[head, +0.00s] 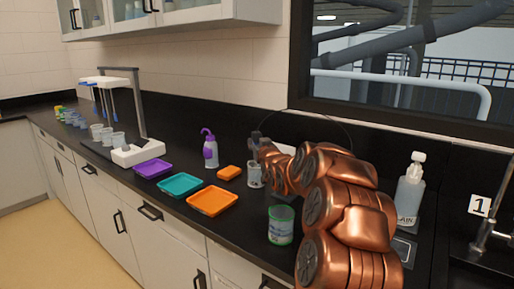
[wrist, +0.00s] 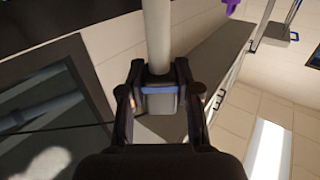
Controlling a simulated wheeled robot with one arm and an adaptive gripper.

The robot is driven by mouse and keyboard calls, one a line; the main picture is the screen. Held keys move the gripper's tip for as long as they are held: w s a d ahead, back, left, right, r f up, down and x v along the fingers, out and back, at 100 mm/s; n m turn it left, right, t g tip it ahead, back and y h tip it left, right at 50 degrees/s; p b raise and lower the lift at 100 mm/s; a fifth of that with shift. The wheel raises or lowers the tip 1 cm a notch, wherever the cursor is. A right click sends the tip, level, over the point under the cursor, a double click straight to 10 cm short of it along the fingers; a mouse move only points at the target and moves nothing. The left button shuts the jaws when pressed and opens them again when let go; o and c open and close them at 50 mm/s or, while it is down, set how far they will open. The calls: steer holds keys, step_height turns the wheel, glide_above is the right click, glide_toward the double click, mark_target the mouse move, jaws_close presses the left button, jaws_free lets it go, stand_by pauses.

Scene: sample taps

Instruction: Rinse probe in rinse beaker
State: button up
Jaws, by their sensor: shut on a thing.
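My gripper (head: 258,147) is at the end of my copper-coloured arm, over the counter. In the wrist view my gripper (wrist: 160,78) is shut on the probe (wrist: 158,35), a pale grey shaft with a blue band and a grey block between the fingers. A small clear beaker (head: 254,177) with a pale label stands directly below my gripper in the head view. Whether the probe tip is inside it I cannot tell. A larger green-rimmed beaker (head: 281,226) stands nearer the counter's front edge. The labels are too small to read, so I cannot tell which is the rinse beaker.
Orange (head: 212,201), teal (head: 180,185) and purple (head: 153,169) trays lie left of the beakers. A purple-topped bottle (head: 210,150) and a small orange item (head: 229,173) stand behind. A white dispenser bottle (head: 409,195) is right of my arm, before the sink tap (head: 487,230).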

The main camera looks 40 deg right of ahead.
mark_target(257, 132)
steer(key=shift+r+p, duration=0.85)
steer(key=shift+r, duration=1.7)
steer(key=shift+r+p, duration=0.7)
steer(key=shift+r, duration=0.75)
